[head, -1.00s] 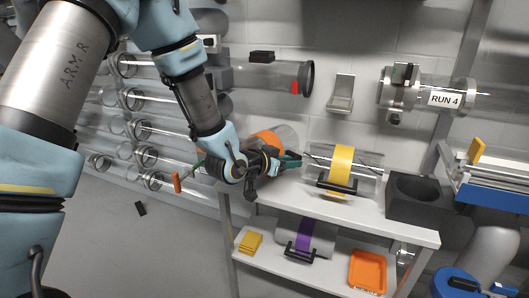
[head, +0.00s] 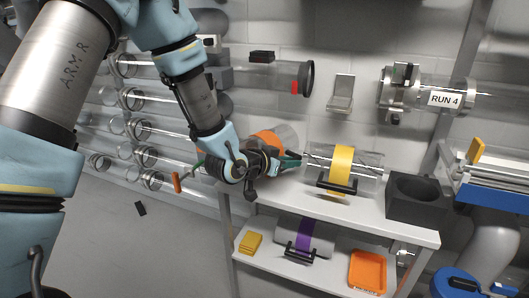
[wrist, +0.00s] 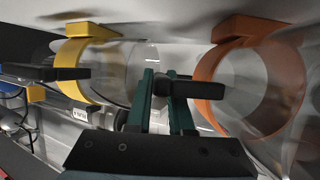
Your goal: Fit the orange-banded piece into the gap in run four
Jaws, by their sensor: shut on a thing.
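The orange-banded clear tube piece (head: 270,138) is on the upper shelf, partly hidden behind my arm in the head view. Its orange band (wrist: 212,78) shows large at the right of the wrist view. My gripper (head: 289,160) has green fingers that also show in the wrist view (wrist: 160,98). They are shut on the black handle (wrist: 203,90) of this piece. The gap in run four lies between the black-collared pipe end (head: 307,79) and the metal flange by the RUN 4 label (head: 445,99). A grey bracket (head: 341,93) is on the wall within the gap.
A yellow-banded piece (head: 341,168) lies just right of my gripper on the upper shelf. A dark holder block (head: 416,198) stands at the shelf's right end. The lower shelf holds a purple-banded piece (head: 304,236) and an orange tray (head: 368,271).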

